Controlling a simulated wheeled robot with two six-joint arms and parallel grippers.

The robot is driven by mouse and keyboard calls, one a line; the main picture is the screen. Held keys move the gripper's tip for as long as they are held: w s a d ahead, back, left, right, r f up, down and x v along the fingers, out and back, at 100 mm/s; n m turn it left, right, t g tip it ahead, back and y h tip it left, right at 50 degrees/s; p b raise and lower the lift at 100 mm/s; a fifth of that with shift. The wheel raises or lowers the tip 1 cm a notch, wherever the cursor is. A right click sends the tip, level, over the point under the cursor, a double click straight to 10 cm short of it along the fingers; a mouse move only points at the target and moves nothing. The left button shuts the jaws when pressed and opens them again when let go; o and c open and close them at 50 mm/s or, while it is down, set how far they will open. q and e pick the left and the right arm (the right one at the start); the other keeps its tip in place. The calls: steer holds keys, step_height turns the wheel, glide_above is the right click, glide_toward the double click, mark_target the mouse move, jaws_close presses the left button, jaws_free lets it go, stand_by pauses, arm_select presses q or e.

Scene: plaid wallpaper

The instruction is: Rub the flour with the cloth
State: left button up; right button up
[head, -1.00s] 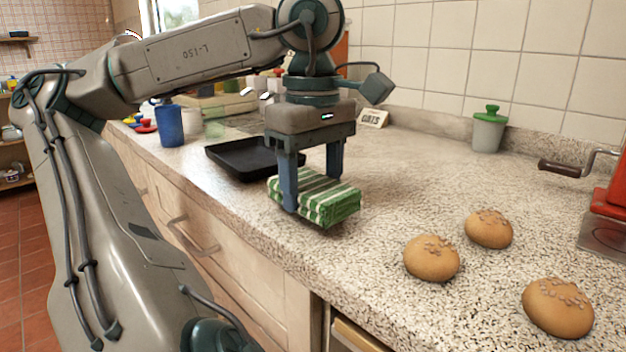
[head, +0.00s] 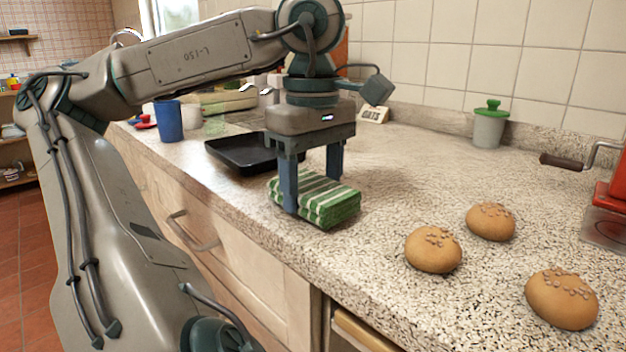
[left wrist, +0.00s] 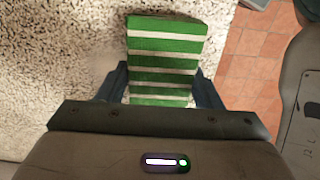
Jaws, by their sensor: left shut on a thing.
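The cloth (head: 330,203) is a folded green and white striped block on the speckled countertop near its front edge. My left gripper (head: 312,195) points straight down and is shut on the cloth, one finger on each side. In the left wrist view, the cloth (left wrist: 165,55) sticks out ahead from between the blue fingers, with the counter's edge to its right. The flour is hard to make out; a faint pale patch (left wrist: 105,62) beside the cloth in the left wrist view may be some of it. My right gripper is not in view.
A black tray (head: 240,152) lies just behind and left of the cloth. Several buns, one of them here (head: 433,250), sit to the right. A green-lidded jar (head: 489,125) stands by the wall, and a red device with a crank (head: 606,205) is at far right. The counter's middle is clear.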

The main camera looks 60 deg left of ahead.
arm_select(q)
steer(key=shift+f, duration=0.4)
